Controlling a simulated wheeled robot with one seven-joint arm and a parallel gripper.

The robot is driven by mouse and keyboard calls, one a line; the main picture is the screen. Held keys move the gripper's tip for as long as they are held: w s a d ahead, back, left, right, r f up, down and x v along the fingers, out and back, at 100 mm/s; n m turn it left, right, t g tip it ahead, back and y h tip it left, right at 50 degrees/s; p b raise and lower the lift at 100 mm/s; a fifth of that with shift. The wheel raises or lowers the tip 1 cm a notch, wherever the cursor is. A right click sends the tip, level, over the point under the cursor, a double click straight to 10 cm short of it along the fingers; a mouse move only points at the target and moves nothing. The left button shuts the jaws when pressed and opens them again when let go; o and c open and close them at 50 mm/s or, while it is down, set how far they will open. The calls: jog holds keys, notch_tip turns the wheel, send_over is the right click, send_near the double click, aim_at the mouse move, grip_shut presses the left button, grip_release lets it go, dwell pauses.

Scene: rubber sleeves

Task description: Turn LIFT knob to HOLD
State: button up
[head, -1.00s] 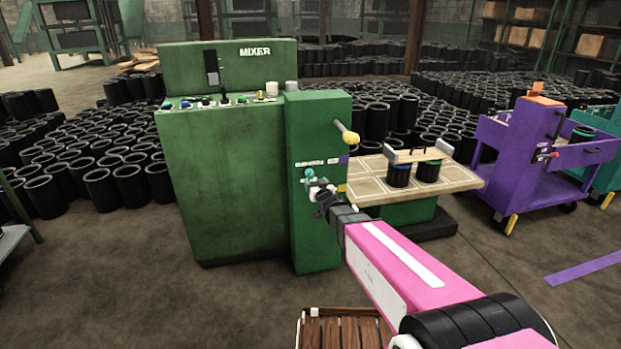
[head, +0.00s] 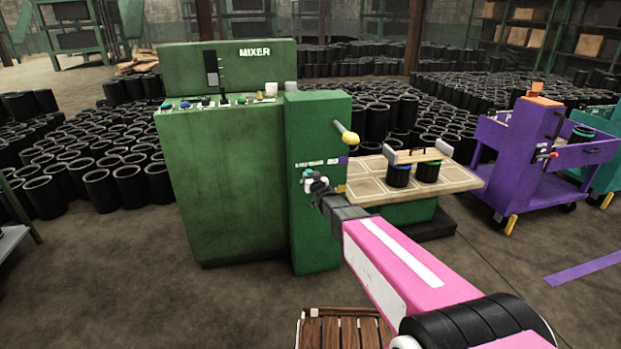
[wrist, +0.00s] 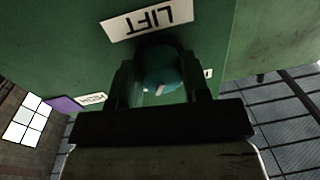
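The LIFT knob (head: 307,173) is a round teal knob on the front of the green column beside the mixer. In the wrist view the teal knob (wrist: 160,72) sits between my two dark fingers, with a small pale mark at its lower edge. My gripper (wrist: 160,82) is open around it, one finger on each side; firm contact is not visible. The LIFT label (wrist: 150,18) appears upside down above the knob. A white label (wrist: 92,99) lies to the left and part of another (wrist: 208,73) to the right; I cannot read them surely.
A yellow-tipped lever (head: 347,137) sticks out above the knob. A platform (head: 455,186) at right carries two black sleeves (head: 398,177). A purple cart (head: 535,150) stands farther right. A slatted wooden surface (head: 345,330) is near the bottom. Open floor lies at front left.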

jog(key=n+h, duration=0.1)
jog(key=n, duration=1)
jog(key=shift+r, duration=0.15)
dwell(0.4)
jog(key=shift+n, duration=0.3)
jog(key=o, duration=0.9)
jog(key=shift+s+d, duration=0.1)
jog(key=shift+s, duration=0.05)
jog(key=v, duration=1)
jog(key=shift+s+d+r, duration=0.1)
jog(key=shift+s+r, duration=0.1)
jog(key=shift+s, duration=0.05)
